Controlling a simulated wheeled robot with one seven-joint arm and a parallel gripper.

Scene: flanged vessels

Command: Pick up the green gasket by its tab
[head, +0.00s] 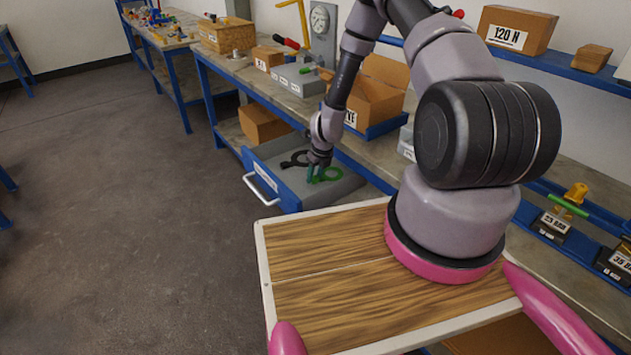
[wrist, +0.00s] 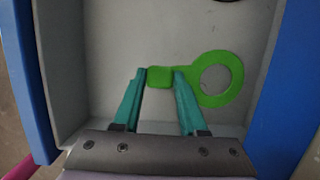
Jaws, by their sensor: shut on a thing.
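The green gasket (wrist: 235,82) is a flat ring with a square tab (wrist: 159,78) at its left in the wrist view. My gripper (wrist: 161,74) has its two teal fingers at either side of the tab, shut on it. The ring extends to the right past the right finger. The gasket is over the grey floor of the open blue drawer (wrist: 100,50); I cannot tell whether it is clear of the floor. In the head view the green gasket (head: 330,174) shows below my gripper (head: 316,170), partly hidden by it.
A black gasket (head: 295,159) lies in the drawer next to the green one. The blue drawer walls stand around my gripper, with a white handle (head: 262,190) at the front. The workbench (head: 290,105) above holds an open cardboard box (head: 375,95) and grey boxes.

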